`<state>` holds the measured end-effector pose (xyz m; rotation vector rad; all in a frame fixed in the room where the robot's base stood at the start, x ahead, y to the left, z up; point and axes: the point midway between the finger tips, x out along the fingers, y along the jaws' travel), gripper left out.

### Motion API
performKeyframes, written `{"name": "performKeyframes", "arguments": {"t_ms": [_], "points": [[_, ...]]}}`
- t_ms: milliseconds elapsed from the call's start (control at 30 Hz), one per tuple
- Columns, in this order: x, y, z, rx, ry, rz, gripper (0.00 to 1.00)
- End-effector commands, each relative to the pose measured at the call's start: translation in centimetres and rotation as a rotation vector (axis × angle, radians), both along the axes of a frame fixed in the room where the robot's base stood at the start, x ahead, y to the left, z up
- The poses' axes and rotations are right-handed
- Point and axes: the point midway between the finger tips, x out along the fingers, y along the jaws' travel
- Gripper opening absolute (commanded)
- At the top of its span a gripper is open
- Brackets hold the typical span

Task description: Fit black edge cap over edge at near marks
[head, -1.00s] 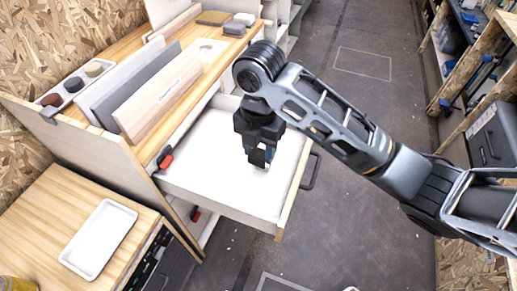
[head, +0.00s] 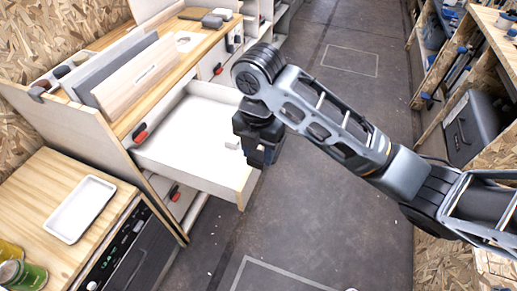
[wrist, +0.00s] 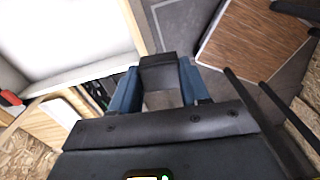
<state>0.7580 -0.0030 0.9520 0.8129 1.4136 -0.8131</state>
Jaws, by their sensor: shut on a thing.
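My gripper (head: 258,155) hangs at the right side of the open drawer, its fingers pointing down. In the wrist view its blue fingers (wrist: 160,88) are shut on a dark block, which looks like the black edge cap (wrist: 159,72). In the head view the cap is hard to tell from the fingers. No marks can be made out on any edge.
The white drawer (head: 190,140) stands open below the wooden counter (head: 180,60). A white tray (head: 80,208) and jars (head: 22,272) are on the near left cabinet. The floor (head: 320,190) is clear; shelves (head: 480,110) stand at right.

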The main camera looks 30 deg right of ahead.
Motion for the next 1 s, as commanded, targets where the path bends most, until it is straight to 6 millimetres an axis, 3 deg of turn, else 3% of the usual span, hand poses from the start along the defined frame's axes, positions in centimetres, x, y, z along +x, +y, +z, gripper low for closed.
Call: {"name": "performKeyframes", "arguments": {"t_ms": [367,567,1000], "points": [[-0.1,-0.9,-2.2,0.003,0.003,-0.322,0.17],[-0.2,-1.8,-4.1,0.003,0.005,-0.613,0.17],[-0.3,-5.2,-10.9,-0.002,0.006,-1.653,0.17]]}}
